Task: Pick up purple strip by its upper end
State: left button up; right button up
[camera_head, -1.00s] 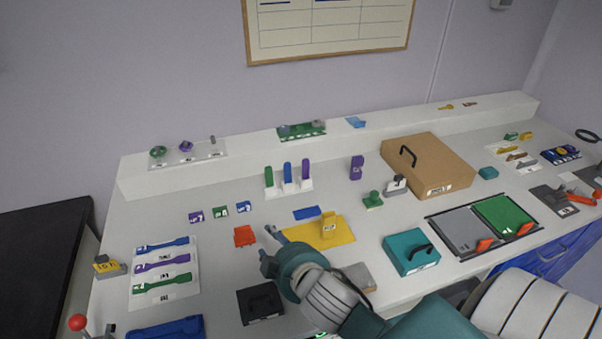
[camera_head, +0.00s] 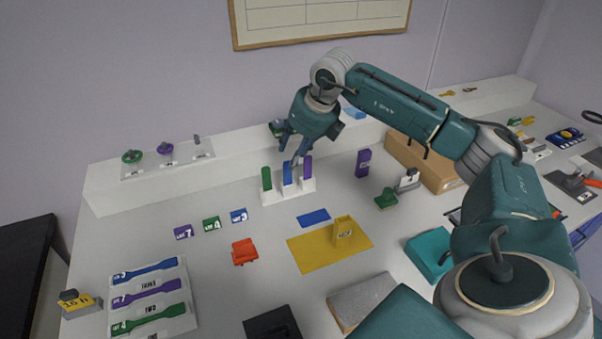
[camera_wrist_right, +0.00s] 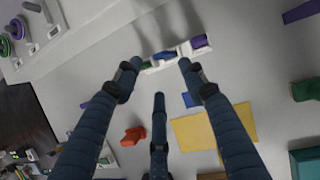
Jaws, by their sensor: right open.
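The purple strip (camera_head: 308,166) stands upright at the right end of a small white stand (camera_head: 272,198). A blue strip (camera_head: 287,174) is in the middle and a green strip (camera_head: 266,178) is at the left end. My right gripper (camera_head: 292,157) is open and empty, pointing down near the tops of the blue and purple strips. In the right wrist view, its spread fingers (camera_wrist_right: 160,74) lie below the stand in the picture, with the purple strip (camera_wrist_right: 200,41) up and right of them. No contact with a strip is clear. My left gripper is out of view.
A raised white ledge (camera_head: 110,190) runs behind the stand, with green and purple round pieces on it. A purple block (camera_head: 363,163) and green stamp-like piece (camera_head: 386,198) stand to the right.

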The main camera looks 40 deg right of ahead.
jog(key=m+h, duration=0.1)
jog(key=h, duration=0.1)
send_near(308, 162)
jog(key=shift+g, duration=0.4)
jog(key=x, duration=0.3)
jog(key=p+x, duration=0.1)
jog(key=x, duration=0.1)
jog(key=shift+w+d, duration=0.2)
jog(key=shift+w, duration=0.1)
jog(key=p+x, duration=0.1)
jog(key=x, duration=0.5)
jog(key=shift+w+a, duration=0.1)
jog(key=shift+a, duration=0.1)
jog(key=c, duration=0.9)
